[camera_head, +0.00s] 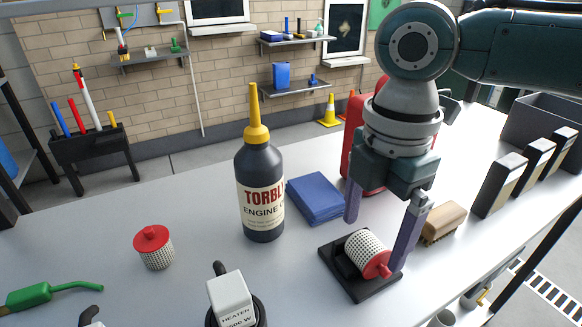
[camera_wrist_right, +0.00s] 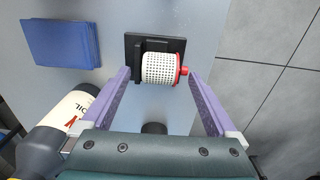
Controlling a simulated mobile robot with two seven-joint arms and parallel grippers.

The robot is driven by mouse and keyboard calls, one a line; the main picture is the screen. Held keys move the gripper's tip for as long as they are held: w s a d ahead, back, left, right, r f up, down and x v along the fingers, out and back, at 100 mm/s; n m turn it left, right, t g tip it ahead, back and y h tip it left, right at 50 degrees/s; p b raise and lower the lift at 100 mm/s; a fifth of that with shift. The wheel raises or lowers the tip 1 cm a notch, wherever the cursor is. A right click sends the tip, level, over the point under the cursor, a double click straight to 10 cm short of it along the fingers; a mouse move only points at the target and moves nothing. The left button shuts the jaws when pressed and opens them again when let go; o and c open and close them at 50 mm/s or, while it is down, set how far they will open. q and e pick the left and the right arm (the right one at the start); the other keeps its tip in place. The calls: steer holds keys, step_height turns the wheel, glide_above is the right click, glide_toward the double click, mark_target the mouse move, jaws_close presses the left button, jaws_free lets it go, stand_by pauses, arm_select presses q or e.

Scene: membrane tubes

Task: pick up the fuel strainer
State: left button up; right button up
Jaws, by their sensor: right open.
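A white perforated strainer with a red end cap (camera_head: 367,252) lies on its side in a black holder (camera_head: 372,291) on the table. It also shows in the right wrist view (camera_wrist_right: 160,68), with its red end toward the right finger. My right gripper (camera_head: 374,240) is open, pointing down over this strainer, one finger toward each end. In the wrist view the strainer lies between the fingertips with a gap at the left; contact at the red end is unclear. A second, similar strainer with a red top (camera_head: 154,248) stands upright at the left. My left gripper is not in view.
A dark engine oil bottle (camera_head: 260,190) and a blue flat pack (camera_head: 316,198) stand left of my right gripper. A tan block (camera_head: 444,222) is close on its right, a red container (camera_head: 357,130) behind. A white-topped item (camera_head: 229,291) is at front; a green-handled tool (camera_head: 40,294) lies left.

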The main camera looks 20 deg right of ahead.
steer(key=shift+f, duration=0.45)
steer(key=shift+c, duration=0.3)
steer(key=c, duration=1.4)
